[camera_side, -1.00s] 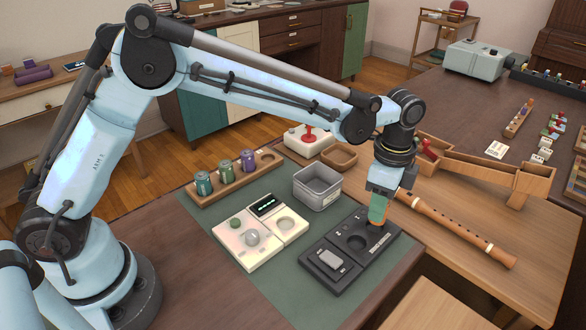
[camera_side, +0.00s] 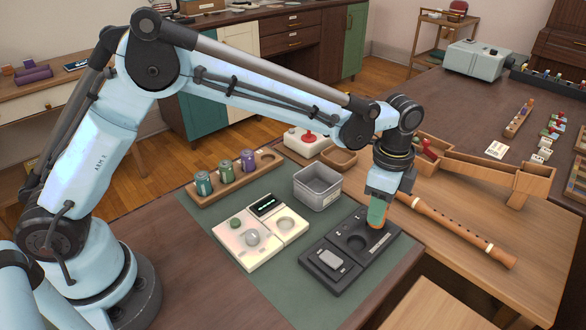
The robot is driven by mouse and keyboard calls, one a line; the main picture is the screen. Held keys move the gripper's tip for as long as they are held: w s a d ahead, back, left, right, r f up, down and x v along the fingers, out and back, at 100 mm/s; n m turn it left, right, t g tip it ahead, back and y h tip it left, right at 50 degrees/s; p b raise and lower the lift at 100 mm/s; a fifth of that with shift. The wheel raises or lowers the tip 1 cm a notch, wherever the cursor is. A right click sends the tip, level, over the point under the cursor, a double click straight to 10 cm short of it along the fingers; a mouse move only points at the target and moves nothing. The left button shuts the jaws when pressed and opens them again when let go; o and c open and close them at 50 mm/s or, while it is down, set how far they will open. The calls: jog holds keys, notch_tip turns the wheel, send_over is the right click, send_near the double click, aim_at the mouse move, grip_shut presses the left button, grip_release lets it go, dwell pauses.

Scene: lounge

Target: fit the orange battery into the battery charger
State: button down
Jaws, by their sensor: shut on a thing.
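My gripper (camera_side: 377,213) points down over the far right end of a black device (camera_side: 326,284) that looks like the battery charger. It is shut on the orange battery (camera_side: 376,226), of which only a small orange part shows below the fingers. The battery's lower end is at the charger's far right well; I cannot tell whether it is inside the well or just above it.
A white device (camera_side: 262,236) with a display and knob stands left of the charger on the green mat (camera_side: 285,285). A grey bin (camera_side: 317,188) is behind. A wooden rack (camera_side: 222,186) holds teal, green and purple batteries. A recorder (camera_side: 455,232) lies close right of my gripper.

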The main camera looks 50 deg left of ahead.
jog(key=shift+f, duration=0.8)
jog(key=c, duration=0.7)
grip_release()
jog(key=shift+r, duration=3.7)
